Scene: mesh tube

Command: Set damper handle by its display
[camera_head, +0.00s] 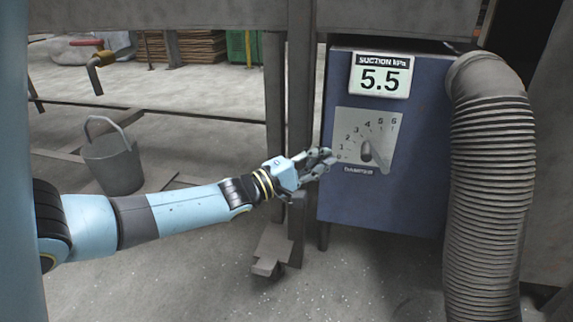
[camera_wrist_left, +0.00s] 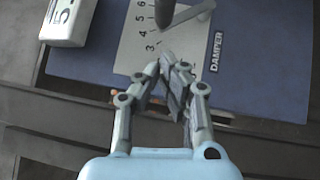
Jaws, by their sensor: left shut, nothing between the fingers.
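The blue damper box (camera_head: 345,205) carries a white display (camera_head: 380,75) reading "SUCTION kPa 5.5". Below it is a pale dial plate (camera_head: 350,122) marked 0 to 6. The dark damper handle (camera_head: 366,151) sticks out from the plate, with a pale bar running from it to the lower right. In the left wrist view the handle (camera_wrist_left: 160,12) is cut by the top edge, and the display (camera_wrist_left: 68,18) is partly cut off. My left gripper (camera_head: 327,161) is shut and empty, left of the handle and apart from it.
A thick ribbed grey hose (camera_head: 488,190) bends down at the box's right. A steel post (camera_head: 299,100) stands just left of the box, behind my gripper. A grey bucket (camera_head: 113,163) stands on the floor at the left. The floor in front looks mostly clear.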

